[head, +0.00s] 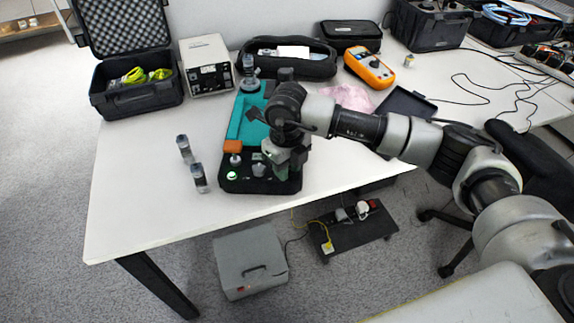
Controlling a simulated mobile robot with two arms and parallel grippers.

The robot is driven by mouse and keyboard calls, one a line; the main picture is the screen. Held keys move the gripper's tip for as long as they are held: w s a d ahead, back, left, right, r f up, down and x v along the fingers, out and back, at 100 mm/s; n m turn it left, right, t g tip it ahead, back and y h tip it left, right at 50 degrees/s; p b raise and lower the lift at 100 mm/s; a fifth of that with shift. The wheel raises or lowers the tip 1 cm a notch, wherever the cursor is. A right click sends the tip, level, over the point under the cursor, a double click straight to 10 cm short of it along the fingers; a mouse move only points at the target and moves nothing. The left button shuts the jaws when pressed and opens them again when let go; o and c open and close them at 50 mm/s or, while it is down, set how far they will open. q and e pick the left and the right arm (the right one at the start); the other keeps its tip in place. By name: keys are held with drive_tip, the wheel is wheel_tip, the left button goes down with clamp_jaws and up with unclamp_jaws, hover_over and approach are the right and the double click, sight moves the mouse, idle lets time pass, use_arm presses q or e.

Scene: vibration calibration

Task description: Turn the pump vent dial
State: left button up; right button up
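A black and teal unit (243,120) lies on the white table, with an orange block (232,147) on it. Its near black panel (248,186) bears a green round button (232,176), a white knob (235,160) and a grey knob (258,169). I cannot tell which of these is the pump vent dial. My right gripper (281,170) points down over the right side of this panel, beside the grey knob. Its wrist hides that part of the panel. I cannot see whether its fingers are open or touch anything. My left gripper is out of view.
Two small dark-and-grey cylinders (185,149) (200,178) stand left of the unit. Behind are an open black case (135,98), a white box (206,66), a black pouch (290,66) and an orange meter (369,68). The table's front left is clear.

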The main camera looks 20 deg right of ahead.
drive_tip(key=shift+o, duration=0.7)
drive_tip(key=shift+r, duration=0.1)
wheel_tip(320, 180, up, 11)
